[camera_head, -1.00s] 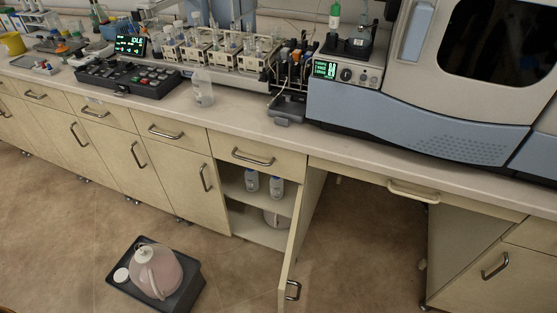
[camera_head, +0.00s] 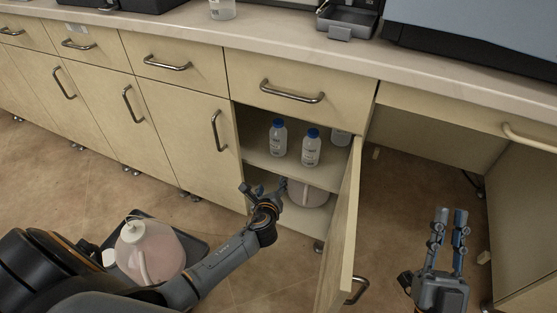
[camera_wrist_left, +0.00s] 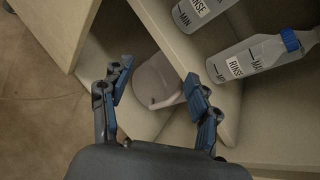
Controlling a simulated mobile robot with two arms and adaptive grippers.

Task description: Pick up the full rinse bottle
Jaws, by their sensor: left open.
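Two show in the left wrist view, a nearer one (camera_wrist_left: 255,57) and one cut off at the top (camera_wrist_left: 190,10), with "RINSE" labels. I cannot tell which is full. My left gripper (camera_head: 264,188) is open and empty in front of the cabinet, below the bottles. Its fingers (camera_wrist_left: 158,77) are apart from them. My right gripper (camera_head: 451,213) is open and empty, right of the door.
The open cabinet door (camera_head: 342,235) stands between my two grippers. A pale jug (camera_head: 308,193) is on the lower shelf. Another jug (camera_head: 150,251) sits in a dark tray (camera_head: 196,246) on the floor, partly behind my left arm. The counter edge (camera_head: 260,52) runs above.

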